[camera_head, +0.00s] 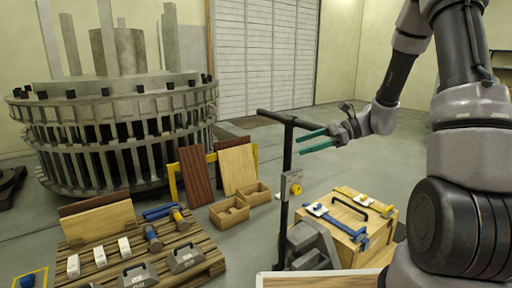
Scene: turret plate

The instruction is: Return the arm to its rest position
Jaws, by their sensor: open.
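My gripper (314,141) is at the end of my arm, right of the picture's middle. Its two teal fingers are apart and point left, with nothing between them. It is in the air, in front of or near a dark T-shaped post (287,165); I cannot tell whether they touch. My grey and black arm fills the right side of the view, with the forearm bent down towards the gripper.
A wooden crate (341,235) with blue and yellow clamps stands below the gripper. A pallet (205,268) at lower left bears blocks, weights and boards. Small wooden boxes (230,212) lie on the floor. A large round slatted structure (110,140) stands behind left.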

